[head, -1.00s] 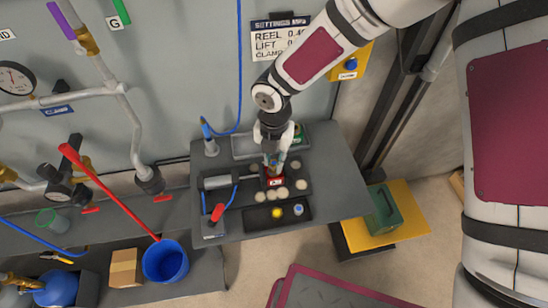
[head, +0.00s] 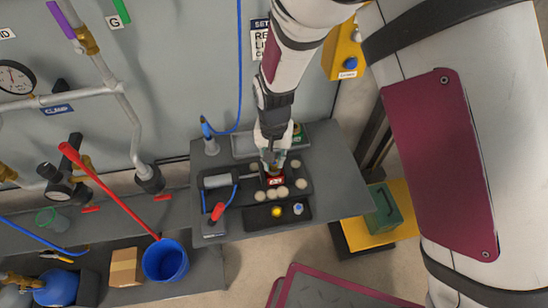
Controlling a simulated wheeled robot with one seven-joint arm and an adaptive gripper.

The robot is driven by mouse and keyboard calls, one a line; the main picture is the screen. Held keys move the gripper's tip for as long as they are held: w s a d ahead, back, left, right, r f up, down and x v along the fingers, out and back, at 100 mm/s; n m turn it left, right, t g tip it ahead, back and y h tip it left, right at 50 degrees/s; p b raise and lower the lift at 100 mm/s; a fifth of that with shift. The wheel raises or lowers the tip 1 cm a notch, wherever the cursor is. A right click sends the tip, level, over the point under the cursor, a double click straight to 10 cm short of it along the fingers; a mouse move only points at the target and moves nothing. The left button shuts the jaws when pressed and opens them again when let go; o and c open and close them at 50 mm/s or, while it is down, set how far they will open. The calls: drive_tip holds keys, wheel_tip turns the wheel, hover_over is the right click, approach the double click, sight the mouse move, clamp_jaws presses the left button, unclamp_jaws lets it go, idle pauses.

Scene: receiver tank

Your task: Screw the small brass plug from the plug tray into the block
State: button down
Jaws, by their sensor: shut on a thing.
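My gripper (head: 272,168) points down at the block (head: 275,181), the dark piece with a red label in the middle of the fixture on the bench. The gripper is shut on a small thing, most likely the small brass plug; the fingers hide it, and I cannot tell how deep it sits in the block. The plug tray (head: 262,222) is the black tray at the bench's front. It holds a yellow, brass-like piece (head: 277,212) and a blue and white piece (head: 298,209).
Several pale discs (head: 282,191) surround the block. A grey cylinder (head: 217,181) and a red-handled lever (head: 217,212) stand to the left. A grey tray (head: 243,147) lies behind. The bench (head: 340,195) is bare on the right. A blue bucket (head: 165,261) is at lower left.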

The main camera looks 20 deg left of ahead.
drive_tip(key=c, duration=1.4)
unclamp_jaws()
drive_tip(key=shift+f, duration=0.1)
drive_tip(key=shift+o, duration=0.2)
